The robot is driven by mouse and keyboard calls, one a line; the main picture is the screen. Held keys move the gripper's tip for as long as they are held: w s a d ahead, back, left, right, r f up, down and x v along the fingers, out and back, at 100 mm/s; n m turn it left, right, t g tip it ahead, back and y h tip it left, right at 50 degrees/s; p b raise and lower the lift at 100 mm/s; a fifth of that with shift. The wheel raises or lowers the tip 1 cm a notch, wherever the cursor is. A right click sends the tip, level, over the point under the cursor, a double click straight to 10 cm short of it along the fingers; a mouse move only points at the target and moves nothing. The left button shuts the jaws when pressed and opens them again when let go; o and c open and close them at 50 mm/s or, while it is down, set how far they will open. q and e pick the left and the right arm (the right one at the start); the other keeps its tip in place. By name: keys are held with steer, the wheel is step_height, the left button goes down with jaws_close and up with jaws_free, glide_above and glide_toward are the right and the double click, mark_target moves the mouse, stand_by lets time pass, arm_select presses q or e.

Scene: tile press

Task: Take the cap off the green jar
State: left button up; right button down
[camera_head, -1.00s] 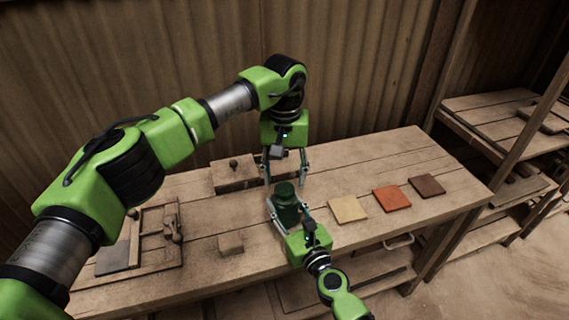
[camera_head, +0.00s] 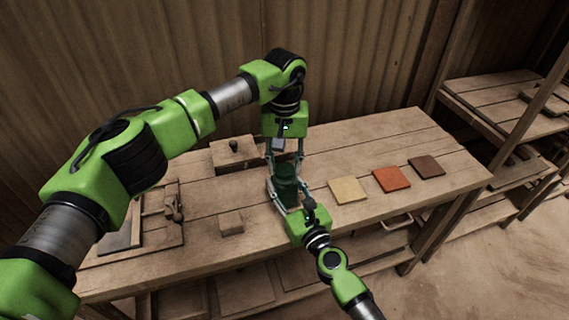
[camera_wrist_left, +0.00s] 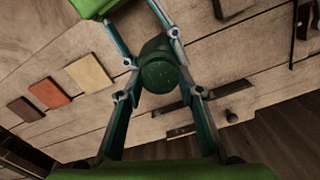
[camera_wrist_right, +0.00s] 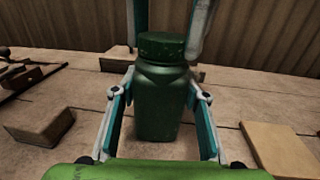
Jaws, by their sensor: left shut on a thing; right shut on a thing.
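The green jar (camera_head: 284,190) stands upright on the workbench, its dark green cap (camera_wrist_right: 161,46) sitting on its mouth. My left gripper (camera_head: 286,163) comes straight down from above, shut on the cap with a finger on each side. The cap also shows from above in the left wrist view (camera_wrist_left: 162,74). My right gripper (camera_head: 284,197) reaches in from the front, low and level, shut on the jar body (camera_wrist_right: 160,105) with a finger on each side. The fingers partly hide the jar in the head view.
Yellow (camera_head: 348,190), orange (camera_head: 391,180) and brown (camera_head: 426,166) tiles lie in a row right of the jar on the workbench (camera_head: 330,155). A small wooden block (camera_head: 231,222) is at front left. Shelves stand at right.

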arm_select(q)
steer(key=n, duration=0.6)
steer(key=shift+n, duration=0.3)
steer(key=n, duration=0.3)
steer(key=shift+n, duration=0.4)
steer(key=n, duration=0.3)
steer(key=shift+n, duration=0.3)
steer(key=n, duration=0.3)
steer(key=shift+n, duration=0.4)
steer(key=n, duration=0.3)
steer(key=shift+r+n, duration=0.1)
steer(key=shift+n, duration=0.3)
steer(key=n, duration=0.3)
steer(key=shift+n, duration=0.3)
steer(key=n, duration=0.3)
steer(key=shift+n, duration=0.4)
steer(key=n, duration=0.5)
steer(key=shift+n, duration=0.3)
steer(key=n, duration=0.3)
steer(key=shift+n, duration=0.4)
steer(key=n, duration=0.3)
steer(key=shift+n, duration=0.3)
steer(key=n, duration=0.5)
steer(key=shift+n, duration=0.3)
steer(key=n, duration=0.6)
steer(key=shift+w+r, duration=0.1)
